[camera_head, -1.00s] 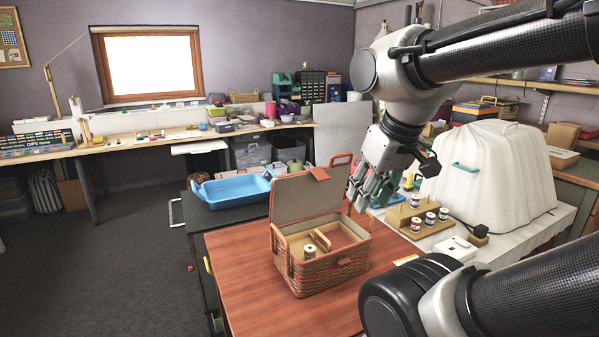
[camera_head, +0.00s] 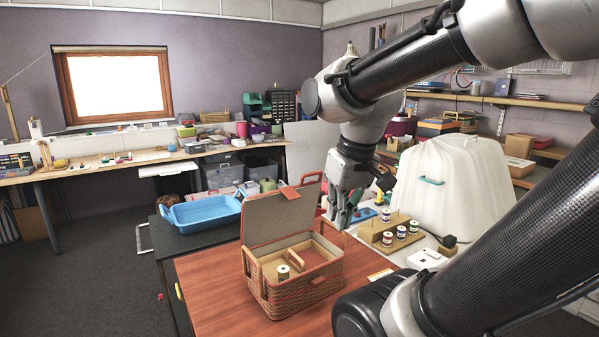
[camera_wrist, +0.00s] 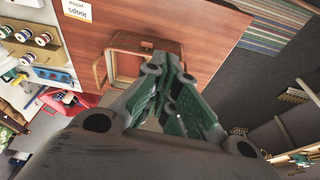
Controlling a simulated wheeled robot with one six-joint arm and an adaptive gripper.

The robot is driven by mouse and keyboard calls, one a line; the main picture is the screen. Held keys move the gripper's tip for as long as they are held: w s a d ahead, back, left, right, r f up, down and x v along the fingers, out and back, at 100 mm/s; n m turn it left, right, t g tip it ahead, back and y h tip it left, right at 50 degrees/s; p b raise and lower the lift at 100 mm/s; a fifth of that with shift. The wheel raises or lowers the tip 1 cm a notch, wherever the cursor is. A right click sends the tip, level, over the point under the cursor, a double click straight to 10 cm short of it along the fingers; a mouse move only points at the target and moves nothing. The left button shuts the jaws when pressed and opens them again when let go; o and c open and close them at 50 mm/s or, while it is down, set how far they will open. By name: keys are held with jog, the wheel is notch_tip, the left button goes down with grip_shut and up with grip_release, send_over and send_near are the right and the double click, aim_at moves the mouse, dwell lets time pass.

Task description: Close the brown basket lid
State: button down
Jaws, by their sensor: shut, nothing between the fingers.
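The brown woven basket (camera_head: 300,292) stands on the red-brown table in the head view. A thread spool (camera_head: 283,272) and a light wooden handle show inside. My gripper (camera_head: 341,218) is shut and empty, just right of the lid and above the basket's back right side. In the wrist view my gripper's fingers (camera_wrist: 168,65) cover part of the basket (camera_wrist: 125,68). Whether they touch the lid cannot be told.
A wooden rack with spools (camera_head: 390,232) and a white dome cover (camera_head: 455,190) stand right of the basket. A blue tray (camera_head: 203,212) lies on a dark surface behind left. The red-brown table (camera_head: 205,285) is clear left of the basket.

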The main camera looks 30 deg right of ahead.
jog(key=shift+m+g, duration=0.4)
jog(key=shift+g, duration=0.2)
jog(key=w+d+r, duration=0.2)
jog(key=w+d, duration=0.1)
jog(key=w, duration=0.6)
jog(key=w+d+r, duration=0.2)
jog(key=w+d, duration=0.2)
jog(key=w, duration=0.5)
jog(key=w+d+r, duration=0.2)
jog(key=w+d, duration=0.2)
jog(key=w, duration=0.5)
jog(key=shift+w+d+r, duration=0.1)
jog(key=shift+w+r, duration=0.05)
jog(key=shift+r, duration=0.1)
jog(key=w+d+r+n, duration=0.1)
jog(key=w+r+n, duration=0.1)
jog(key=w+r, duration=0.35)
notch_tip(320, 180, down, 10)
jog(key=s, duration=0.2)
jog(key=shift+s+f+t, duration=0.25)
jog(key=shift+s+t, duration=0.05)
jog(key=shift+s, duration=0.05)
jog(key=shift+s, duration=0.15)
